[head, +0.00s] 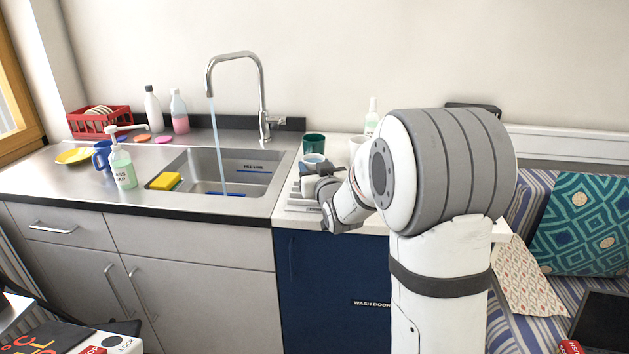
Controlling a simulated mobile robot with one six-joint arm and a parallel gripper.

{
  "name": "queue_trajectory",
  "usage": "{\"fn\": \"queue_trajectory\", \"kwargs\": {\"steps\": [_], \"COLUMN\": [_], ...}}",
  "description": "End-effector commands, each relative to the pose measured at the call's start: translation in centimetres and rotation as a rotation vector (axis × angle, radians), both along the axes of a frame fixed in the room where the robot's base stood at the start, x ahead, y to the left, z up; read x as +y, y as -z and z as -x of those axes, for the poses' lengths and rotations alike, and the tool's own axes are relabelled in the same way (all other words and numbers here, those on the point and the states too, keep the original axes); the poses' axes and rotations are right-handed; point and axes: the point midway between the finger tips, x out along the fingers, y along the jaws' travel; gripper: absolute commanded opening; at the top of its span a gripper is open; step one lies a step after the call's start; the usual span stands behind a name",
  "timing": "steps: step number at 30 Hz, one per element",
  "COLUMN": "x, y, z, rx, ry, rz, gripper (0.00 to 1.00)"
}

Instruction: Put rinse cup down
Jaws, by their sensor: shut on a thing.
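My gripper (317,172) is over the left part of the white counter right of the sink, its dark fingers shut on a pale cup. I take this as the rinse cup (313,159); a bluish rim shows above the fingers. A cream-coloured body (308,187) shows just below them; I cannot tell whether it is the same cup or another. The fingers and wrist hide part of the cup. I cannot tell whether its base touches the surface below. A teal cup (314,143) stands just behind it.
Water runs from the tap (237,62) into the steel sink (262,203), which has a yellow sponge (166,181) at its left. A light ribbed rack or mat (294,200) lies under the gripper. A white cup (356,143) and a bottle (371,119) stand behind my arm.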

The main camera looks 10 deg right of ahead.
Motion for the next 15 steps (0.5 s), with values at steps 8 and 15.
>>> {"fn": "queue_trajectory", "kwargs": {"steps": [8,15], "x": [0.1,0.1], "y": [3.4,3.3], "z": [0.0,0.0], "rx": [0.002,0.000], "ry": [-0.001,-0.001], "rz": [0.000,0.000], "gripper": [0.27,0.27]}}
